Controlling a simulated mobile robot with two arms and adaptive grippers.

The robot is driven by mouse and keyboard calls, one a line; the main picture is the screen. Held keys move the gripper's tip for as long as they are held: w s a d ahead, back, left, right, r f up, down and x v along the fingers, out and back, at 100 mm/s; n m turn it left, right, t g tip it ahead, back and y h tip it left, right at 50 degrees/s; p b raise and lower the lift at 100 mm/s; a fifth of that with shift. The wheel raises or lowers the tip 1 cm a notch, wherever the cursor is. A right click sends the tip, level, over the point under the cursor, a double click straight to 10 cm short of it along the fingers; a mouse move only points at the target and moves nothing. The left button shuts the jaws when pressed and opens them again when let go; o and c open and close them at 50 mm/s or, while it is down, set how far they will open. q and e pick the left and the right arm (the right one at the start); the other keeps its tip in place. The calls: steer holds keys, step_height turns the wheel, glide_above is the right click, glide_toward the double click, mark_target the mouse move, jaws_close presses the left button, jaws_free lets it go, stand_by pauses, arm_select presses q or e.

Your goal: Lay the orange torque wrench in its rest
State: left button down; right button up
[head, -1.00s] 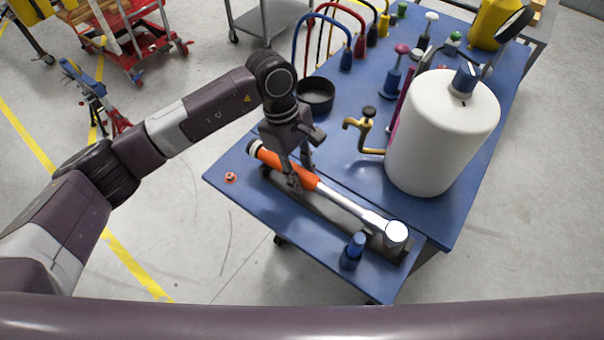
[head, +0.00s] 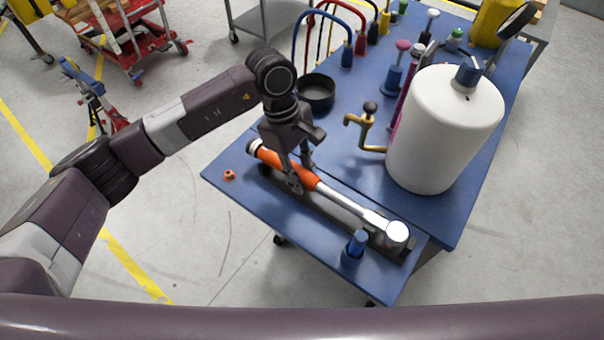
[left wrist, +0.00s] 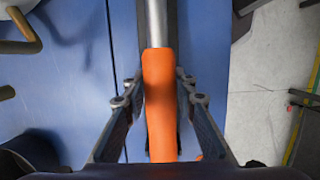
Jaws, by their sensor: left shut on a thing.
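The torque wrench has an orange handle (head: 283,165) and a silver shaft and head that point to the lower right in the head view. My left gripper (head: 299,180) is shut on the orange handle, which also shows between its fingers in the left wrist view (left wrist: 160,105). The dark grey rest (head: 325,207) is a long tray on the near part of the blue table. The wrench lies along and over this rest, its head at the rest's right end. I cannot tell whether the handle touches the rest's floor. My right gripper is not in view.
A big white canister (head: 440,130), a brass tap (head: 366,130) and a black bowl (head: 317,93) stand behind. A small orange nut (head: 229,175) lies left on the blue table (head: 240,190).

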arm_select(q)
steer(key=shift+r, duration=0.15)
steer(key=c, duration=1.5)
jaws_free()
steer(key=shift+s+d+r+p+v, duration=0.1)
steer(key=shift+s+d+p+v, duration=0.3)
steer(key=shift+v, duration=1.05)
steer(key=shift+d+r+p+v, duration=0.15)
steer(key=shift+p+v, duration=0.5)
steer(key=shift+v, duration=0.75)
steer(key=shift+s+d+p+v, duration=0.25)
steer(key=shift+p+v, duration=0.3)
steer(key=shift+v, duration=0.9)
